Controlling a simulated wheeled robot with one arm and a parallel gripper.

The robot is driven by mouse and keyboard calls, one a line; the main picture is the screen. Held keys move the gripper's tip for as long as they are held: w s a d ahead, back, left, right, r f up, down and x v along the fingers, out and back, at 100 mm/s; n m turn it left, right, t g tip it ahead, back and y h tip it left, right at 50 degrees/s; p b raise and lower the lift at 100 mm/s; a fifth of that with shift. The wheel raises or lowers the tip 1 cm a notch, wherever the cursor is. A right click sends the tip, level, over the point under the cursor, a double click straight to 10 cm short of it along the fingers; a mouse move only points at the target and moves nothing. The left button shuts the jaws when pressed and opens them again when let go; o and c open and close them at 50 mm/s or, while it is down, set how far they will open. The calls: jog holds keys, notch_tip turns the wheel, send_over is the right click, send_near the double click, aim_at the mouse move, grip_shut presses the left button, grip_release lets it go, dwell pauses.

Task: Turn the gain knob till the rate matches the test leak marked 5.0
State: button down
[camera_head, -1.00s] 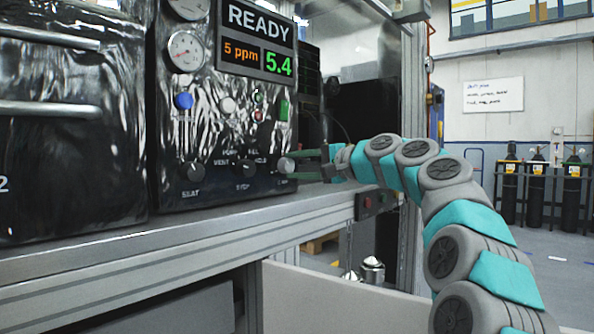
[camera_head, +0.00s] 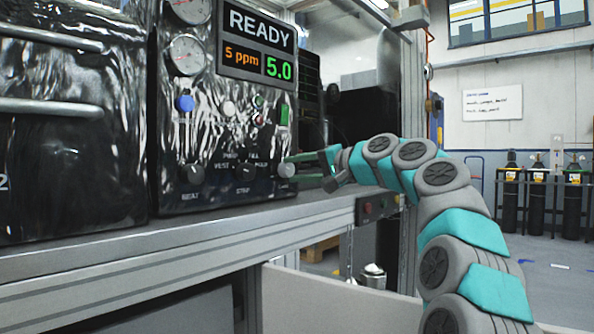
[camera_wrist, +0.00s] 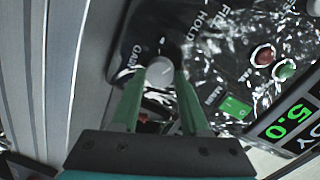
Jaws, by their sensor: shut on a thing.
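The gain knob (camera_head: 286,170) is a pale round knob at the lower right of the dark, glossy panel. In the wrist view the knob (camera_wrist: 160,72) sits between my two green fingers, beside a label that seems to read GAIN. My gripper (camera_head: 301,168) is shut on the knob from the right; in the wrist view, the gripper (camera_wrist: 161,82) has one finger on each side of it. The display (camera_head: 256,45) reads READY, 5 ppm in orange and 5.0 in green. The wrist view also shows the 5.0 (camera_wrist: 288,122). No test leak marking is readable.
Two dark knobs (camera_head: 191,173) (camera_head: 244,171) sit left of the gain knob. A blue knob (camera_head: 185,103) and gauges (camera_head: 187,54) are higher up. A metal bench edge (camera_head: 210,225) runs below the panel. Gas cylinders (camera_head: 540,200) stand far right.

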jog(key=shift+f, duration=0.15)
jog(key=shift+c, duration=2)
grip_release()
jog(key=v, duration=0.7)
jog(key=shift+s+d+b, duration=0.2)
jog(key=shift+d+b, duration=0.15)
